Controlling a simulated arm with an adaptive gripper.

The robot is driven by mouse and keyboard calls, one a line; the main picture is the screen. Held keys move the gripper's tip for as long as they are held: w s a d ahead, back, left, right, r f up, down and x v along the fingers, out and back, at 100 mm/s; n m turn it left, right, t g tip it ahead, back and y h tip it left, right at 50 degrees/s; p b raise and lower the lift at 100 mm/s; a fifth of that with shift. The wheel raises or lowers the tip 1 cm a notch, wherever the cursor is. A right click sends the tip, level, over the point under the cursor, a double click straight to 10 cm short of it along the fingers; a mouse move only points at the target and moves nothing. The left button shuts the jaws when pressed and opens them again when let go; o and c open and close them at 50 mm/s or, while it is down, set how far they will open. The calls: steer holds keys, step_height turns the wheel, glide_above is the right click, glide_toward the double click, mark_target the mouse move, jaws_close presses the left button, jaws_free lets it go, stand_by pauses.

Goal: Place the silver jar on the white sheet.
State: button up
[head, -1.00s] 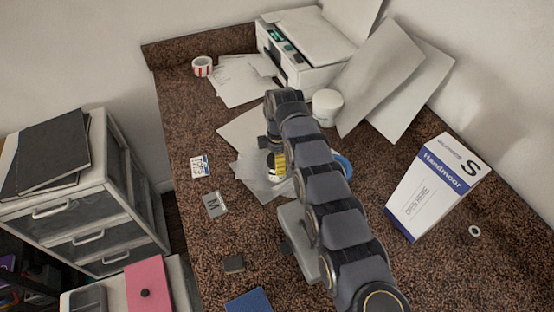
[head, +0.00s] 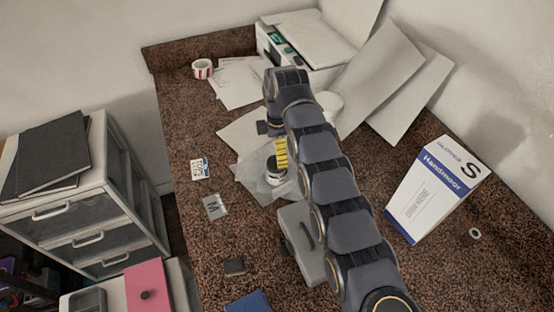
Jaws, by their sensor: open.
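A small jar (head: 274,168) with dark and pale bands, which looks like the silver jar, stands upright on the overlapping pale sheets in the middle of the desk. The white sheet (head: 254,178) lies under and around it, partly hidden by the jar and my arm. My gripper (head: 280,153), with yellow stripes, is just above and beside the jar, pointing down. It is open; the arm hides part of it, so I cannot tell whether it touches the jar.
A grey case (head: 301,240) lies in front of the sheets. A white tub (head: 330,103) stands behind my arm. A glove box (head: 435,190) stands at right, a printer (head: 305,45) at back. Small cards (head: 199,169) lie at left.

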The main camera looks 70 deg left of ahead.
step_height(320, 180, up, 6)
steer(key=w+d+r+m, duration=0.7)
steer(key=w+d, duration=0.3)
steer(key=w, duration=0.3)
steer(key=w+d+r+m+h, duration=0.1)
steer(key=w+d+r+m, duration=0.2)
steer(key=d, duration=0.4)
steer(key=w+d+r+m, duration=0.2)
steer(key=d+m, duration=0.1)
steer(key=d, duration=0.4)
steer(key=w+d+r+m+h, duration=0.1)
steer(key=w+d+r+m, duration=0.2)
steer(key=d, duration=0.3)
steer(key=s+d+r+m, duration=0.1)
steer(key=s+d+m, duration=0.35)
steer(key=d, duration=0.45)
steer(key=s+d+r+m, duration=0.1)
steer(key=s+d+m, duration=0.35)
steer(key=d, duration=0.55)
steer(key=s+d+f+m+y, duration=0.1)
steer(key=s+d+m, duration=0.3)
steer(key=s, duration=0.4)
steer(key=s+d+f+m+g+y, duration=0.1)
steer(key=s+d+f+m, duration=0.2)
steer(key=s, duration=0.4)
steer(key=shift+s+d+f+m+g, duration=0.35)
steer(key=shift+d+m, duration=0.25)
steer(key=shift+m, duration=0.6)
